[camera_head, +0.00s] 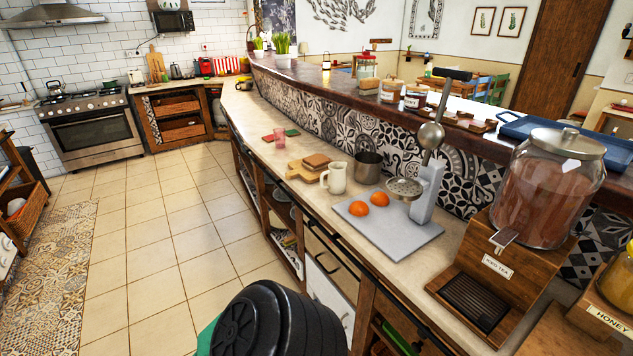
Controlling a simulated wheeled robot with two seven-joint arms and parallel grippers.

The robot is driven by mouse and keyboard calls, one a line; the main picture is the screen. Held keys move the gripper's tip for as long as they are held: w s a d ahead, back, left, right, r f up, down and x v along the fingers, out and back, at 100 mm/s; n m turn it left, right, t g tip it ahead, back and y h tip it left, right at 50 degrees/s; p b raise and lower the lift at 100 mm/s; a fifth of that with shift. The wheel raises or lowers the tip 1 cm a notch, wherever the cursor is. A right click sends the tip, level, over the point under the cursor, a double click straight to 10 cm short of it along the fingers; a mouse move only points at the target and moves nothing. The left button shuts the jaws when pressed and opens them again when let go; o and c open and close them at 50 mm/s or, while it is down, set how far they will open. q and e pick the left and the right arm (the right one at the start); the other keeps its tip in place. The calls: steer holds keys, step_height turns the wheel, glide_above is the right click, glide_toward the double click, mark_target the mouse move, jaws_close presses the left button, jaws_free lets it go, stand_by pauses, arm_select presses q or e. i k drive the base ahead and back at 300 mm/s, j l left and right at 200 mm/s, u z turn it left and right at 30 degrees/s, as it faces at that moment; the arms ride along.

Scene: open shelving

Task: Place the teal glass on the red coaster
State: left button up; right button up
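A small pinkish, see-through glass (279,137) stands on the far stretch of the long counter. A small flat red piece (267,138), which looks like the red coaster, lies at its left, and a flat green piece (292,132) lies at its right. At this size I cannot tell whether the glass stands on or beside either piece. I see no glass that is clearly teal. Neither of my grippers is in view.
Nearer on the counter (240,108) are wooden boards (308,167), a cream pitcher (336,177), a metal pot (368,160), a juicer (428,185) with two oranges, and an iced tea dispenser (545,190). The tiled floor (190,235) left of the counter is clear.

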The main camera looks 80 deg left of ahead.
mark_target(271, 138)
steer(key=k+j+u, duration=0.1)
steer(key=j, duration=0.65)
steer(key=k+j+u, duration=0.1)
steer(key=k+j, duration=0.15)
steer(key=j, duration=0.5)
steer(key=k+j+u, duration=0.1)
steer(key=j, duration=0.65)
steer(key=k+j+u, duration=0.1)
steer(key=j, duration=0.65)
steer(key=k+j+u, duration=0.1)
steer(key=j, duration=0.65)
